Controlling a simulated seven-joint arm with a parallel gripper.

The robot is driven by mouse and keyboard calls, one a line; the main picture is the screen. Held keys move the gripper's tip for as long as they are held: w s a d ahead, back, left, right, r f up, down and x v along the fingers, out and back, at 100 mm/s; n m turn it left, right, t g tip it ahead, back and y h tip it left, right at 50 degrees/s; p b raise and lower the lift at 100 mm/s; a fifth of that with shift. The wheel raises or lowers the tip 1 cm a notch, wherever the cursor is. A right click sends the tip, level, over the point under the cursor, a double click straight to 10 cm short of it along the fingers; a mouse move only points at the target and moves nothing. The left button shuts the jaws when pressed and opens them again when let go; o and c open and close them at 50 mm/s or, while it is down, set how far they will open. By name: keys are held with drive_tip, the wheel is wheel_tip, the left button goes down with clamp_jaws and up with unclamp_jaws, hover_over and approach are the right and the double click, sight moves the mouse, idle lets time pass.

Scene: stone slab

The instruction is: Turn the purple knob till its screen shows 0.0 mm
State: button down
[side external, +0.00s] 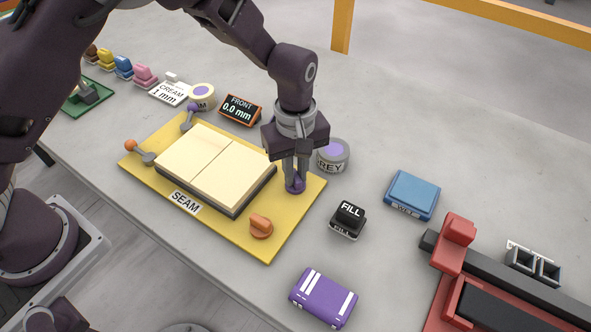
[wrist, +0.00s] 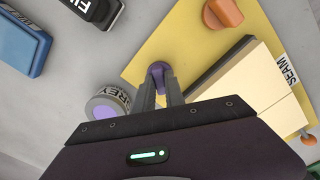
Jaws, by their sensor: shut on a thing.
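The purple knob (side external: 295,184) sits on the right part of the yellow board (side external: 262,246), beside the cream two-piece slab. My gripper (side external: 296,170) points down over the knob and is shut on it. In the wrist view the purple knob (wrist: 158,70) shows between the fingertips of my gripper (wrist: 160,82). The small black screen (side external: 240,110) behind the board reads "FRONT 0.0 mm". The cream slab (side external: 216,167) lies on a dark base, with a "SEAM" label in front of it.
An orange knob (side external: 261,226) is at the board's front right corner. A grey tub (side external: 333,155) with a purple top stands close behind my gripper. A black "FILL" block (side external: 348,219), a blue block (side external: 411,194) and a purple block (side external: 323,297) lie to the right, with bare slab between them.

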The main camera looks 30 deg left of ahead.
sight(295, 175)
drive_tip(key=shift+r+n, duration=0.1)
drive_tip(key=shift+n, duration=0.5)
drive_tip(key=c, duration=1.4)
unclamp_jaws()
wheel_tip(295, 175, up, 6)
drive_tip(key=shift+r, duration=0.5)
